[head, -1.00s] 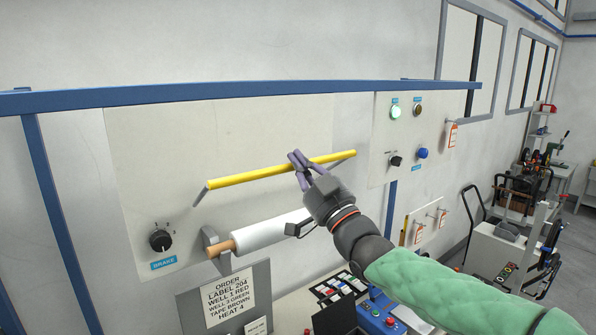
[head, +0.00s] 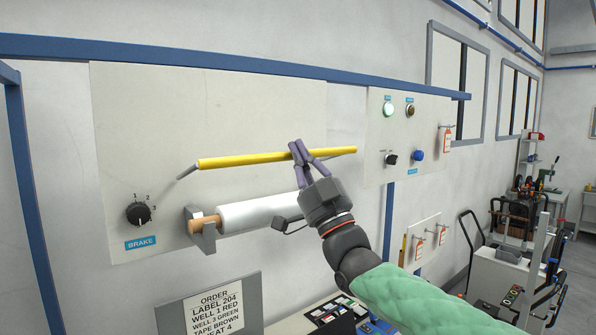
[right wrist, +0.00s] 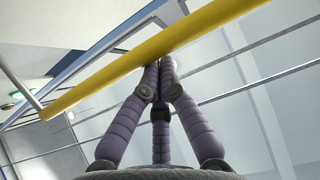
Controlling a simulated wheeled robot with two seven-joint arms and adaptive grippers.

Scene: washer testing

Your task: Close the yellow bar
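The yellow bar (head: 247,160) runs almost level in front of the pale wall panel, carried on short grey arms at its ends. It also crosses the right wrist view diagonally (right wrist: 95,88). My right gripper (head: 299,148) is at the bar, right of its middle. Its purple fingers are drawn together and cross the bar's front in the head view. In the right wrist view the closed fingers (right wrist: 160,66) meet the bar's underside, and their tips are hidden behind it. The fingers seem to touch the bar rather than wrap around it. My left gripper is not in view.
A white roll (head: 258,212) on a bracket sits below the bar. A brake knob (head: 138,214) is at the lower left. A control panel (head: 407,140) with lights and buttons is to the right. An order sign (head: 212,308) stands below. A blue rail (head: 250,66) runs above.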

